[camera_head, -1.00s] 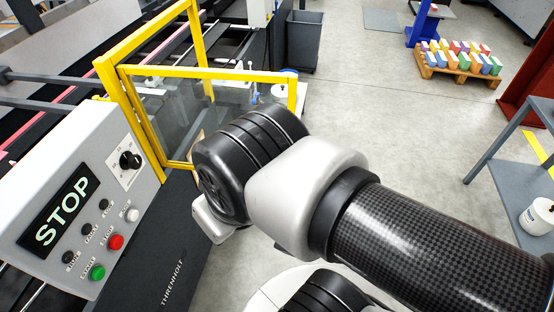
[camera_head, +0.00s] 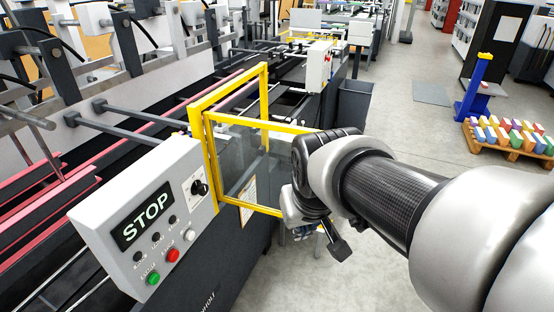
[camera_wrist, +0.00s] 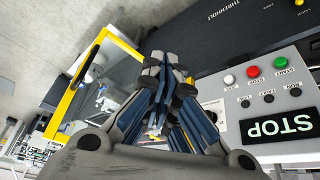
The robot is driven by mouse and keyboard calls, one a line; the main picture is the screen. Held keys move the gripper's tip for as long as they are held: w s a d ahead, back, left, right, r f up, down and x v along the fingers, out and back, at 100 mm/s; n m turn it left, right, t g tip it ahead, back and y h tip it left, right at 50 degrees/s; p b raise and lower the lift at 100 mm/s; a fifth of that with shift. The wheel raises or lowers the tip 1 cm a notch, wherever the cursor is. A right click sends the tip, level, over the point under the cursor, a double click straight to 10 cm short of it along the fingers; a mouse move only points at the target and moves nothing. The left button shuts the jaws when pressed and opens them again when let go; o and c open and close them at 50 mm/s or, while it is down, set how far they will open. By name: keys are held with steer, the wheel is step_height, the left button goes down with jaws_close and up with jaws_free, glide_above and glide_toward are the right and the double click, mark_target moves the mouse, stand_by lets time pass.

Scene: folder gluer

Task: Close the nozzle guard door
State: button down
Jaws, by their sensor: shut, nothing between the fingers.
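The nozzle guard door (camera_head: 262,123) is a clear panel in a yellow frame. In the head view it stands swung out from the yellow fixed frame (camera_head: 228,88) of the machine, at an angle to it, so it is open. My wrist covers its right end. My gripper is mostly hidden behind my wrist in the head view. In the wrist view my gripper (camera_wrist: 165,62) is shut and empty, its fingertips together. A yellow-framed clear panel (camera_wrist: 76,83) shows left of the fingers there. I cannot tell whether they touch it.
The grey control box (camera_head: 95,222) with a STOP display, knob and buttons stands left of the door; it also shows in the wrist view (camera_wrist: 225,88). A dark bin (camera_head: 355,103) stands behind. A pallet of coloured boxes (camera_head: 508,140) is at right. The floor between is clear.

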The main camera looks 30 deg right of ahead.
steer(key=w+d+f+m+g+h+p, duration=0.1)
steer(key=w+d+f+m, duration=0.15)
steer(key=d, duration=0.45)
steer(key=w+d+f+m+p, duration=0.1)
steer(key=w+d+f+m, duration=0.15)
steer(key=d, duration=0.45)
steer(key=w+d+f+b, duration=0.2)
steer(key=w+d+f, duration=0.2)
steer(key=f, duration=0.5)
steer(key=shift+w+f+n, duration=0.2)
steer(key=shift+w+n, duration=0.1)
steer(key=shift+w, duration=0.55)
